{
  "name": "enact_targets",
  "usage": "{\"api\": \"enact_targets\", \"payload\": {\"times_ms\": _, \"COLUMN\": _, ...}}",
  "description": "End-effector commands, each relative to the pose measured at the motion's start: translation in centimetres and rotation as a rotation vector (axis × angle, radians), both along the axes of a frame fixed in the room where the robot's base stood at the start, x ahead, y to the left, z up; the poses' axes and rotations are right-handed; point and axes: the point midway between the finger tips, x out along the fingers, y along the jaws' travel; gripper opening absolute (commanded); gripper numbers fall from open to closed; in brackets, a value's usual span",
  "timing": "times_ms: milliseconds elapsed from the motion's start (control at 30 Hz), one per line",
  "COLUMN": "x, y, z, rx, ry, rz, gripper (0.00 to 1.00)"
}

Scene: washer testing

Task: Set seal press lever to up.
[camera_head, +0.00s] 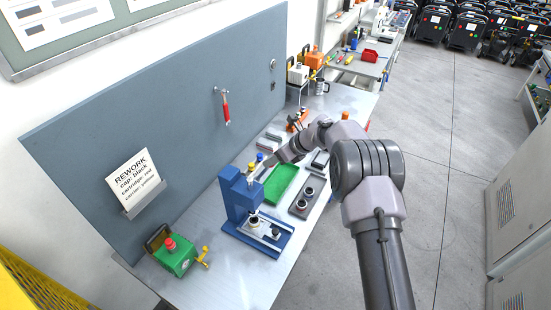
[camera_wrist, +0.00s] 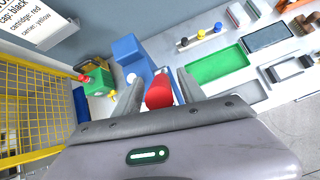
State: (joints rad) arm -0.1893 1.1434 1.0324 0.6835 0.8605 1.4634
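The blue seal press (camera_head: 236,197) stands on the bench, and its blue body also shows in the wrist view (camera_wrist: 129,50). A red ball knob (camera_wrist: 159,93), which looks like the lever's end, lies between my fingers in the wrist view. My gripper (camera_wrist: 159,80) is open, with one finger on each side of the knob and gaps visible beside it. In the head view my gripper (camera_head: 262,173) is at the upper right side of the press. The knob is hidden there, and the lever's angle is hard to tell.
A green tray (camera_head: 280,184) and a grey holder with dark round parts (camera_head: 305,197) lie right of the press. A green box with a red button (camera_head: 175,257) stands at the front left. A pegboard panel (camera_head: 160,110) rises behind the bench.

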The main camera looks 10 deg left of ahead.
Motion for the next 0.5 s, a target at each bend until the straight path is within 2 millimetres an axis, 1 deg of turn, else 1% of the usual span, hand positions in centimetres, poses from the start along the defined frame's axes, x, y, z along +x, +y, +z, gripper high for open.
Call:
{"api": "enact_targets", "payload": {"times_ms": 167, "x": 0.0, "y": 0.0, "z": 0.0, "rx": 0.001, "ry": 0.001, "rz": 0.000, "gripper": 0.48}}
{"api": "enact_targets", "payload": {"times_ms": 267, "x": -0.1, "y": -0.4, "z": 0.4, "rx": 0.001, "ry": 0.001, "rz": -0.002, "gripper": 0.48}}
{"api": "enact_targets", "payload": {"times_ms": 367, "x": -0.6, "y": -1.5, "z": 1.8, "rx": 0.001, "ry": 0.000, "rz": -0.002, "gripper": 0.48}}
{"api": "enact_targets", "payload": {"times_ms": 500, "x": -1.6, "y": -3.7, "z": 4.6, "rx": 0.000, "ry": -0.001, "rz": -0.002, "gripper": 0.48}}
